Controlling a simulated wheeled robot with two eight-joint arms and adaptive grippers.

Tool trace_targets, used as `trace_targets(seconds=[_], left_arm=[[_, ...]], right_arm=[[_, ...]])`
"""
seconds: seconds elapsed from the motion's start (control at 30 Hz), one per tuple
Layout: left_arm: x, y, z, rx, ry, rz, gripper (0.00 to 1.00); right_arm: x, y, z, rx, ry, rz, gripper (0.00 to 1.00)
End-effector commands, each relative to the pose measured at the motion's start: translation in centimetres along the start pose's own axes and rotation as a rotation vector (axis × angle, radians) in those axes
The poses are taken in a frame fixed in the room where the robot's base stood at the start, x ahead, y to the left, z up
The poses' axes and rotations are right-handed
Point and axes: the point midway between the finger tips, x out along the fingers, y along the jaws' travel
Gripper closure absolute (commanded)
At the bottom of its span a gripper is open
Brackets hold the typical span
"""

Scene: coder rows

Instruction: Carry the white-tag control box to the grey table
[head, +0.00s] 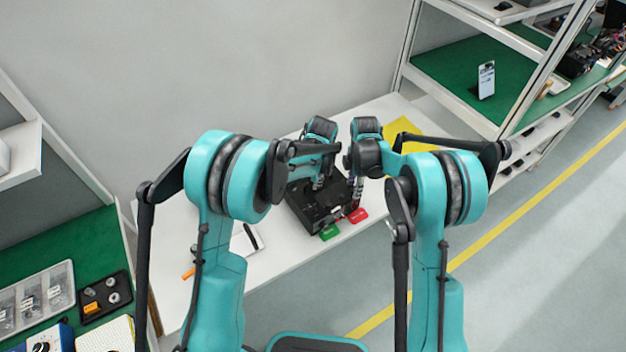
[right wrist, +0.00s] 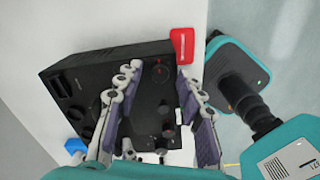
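A black control box (head: 308,210) with knobs lies on a white-topped table (head: 290,262); the box also shows in the right wrist view (right wrist: 88,82). A green tag (head: 329,231) and a red tag (head: 358,215) lie at its near edge. I cannot make out a white tag on it for sure. My left gripper (head: 318,182) is over the box's far side; its fingers are too small to read. My right gripper (head: 355,190) is at the box's right side. In the right wrist view its fingers (right wrist: 158,110) are spread apart over the knobbed face.
A yellow sheet (head: 405,140) lies at the table's far right. A shelf with green boards (head: 480,65) stands at the right, and a green bench with trays (head: 38,300) at the left. A blue piece (right wrist: 77,145) shows beside the box. The floor at right is clear.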

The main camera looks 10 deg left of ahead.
Motion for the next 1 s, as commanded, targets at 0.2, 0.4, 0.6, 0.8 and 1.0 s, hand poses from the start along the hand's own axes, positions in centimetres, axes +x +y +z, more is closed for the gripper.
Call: trace_targets(seconds=[0.2,0.4,0.6,0.8,1.0], left_arm=[[-4.1,0.1,0.0,0.001,0.0,0.0,0.7],[-8.4,0.1,0.0,0.003,0.001,0.0,0.7],[-10.9,0.2,-0.1,0.002,0.001,0.001,0.7],[-11.5,0.1,-0.1,0.002,0.001,0.001,0.7],[-11.5,0.1,-0.1,0.002,0.001,0.001,0.7]], right_arm=[[0.0,-0.1,0.1,0.001,-0.001,-0.001,0.62],[0.0,-0.1,0.1,0.001,-0.001,-0.001,0.62],[0.0,-0.1,0.1,0.001,-0.001,-0.001,0.62],[-1.4,-0.1,0.1,0.001,-0.001,-0.001,0.62],[-5.6,-0.1,0.1,0.001,-0.001,-0.001,0.62]])
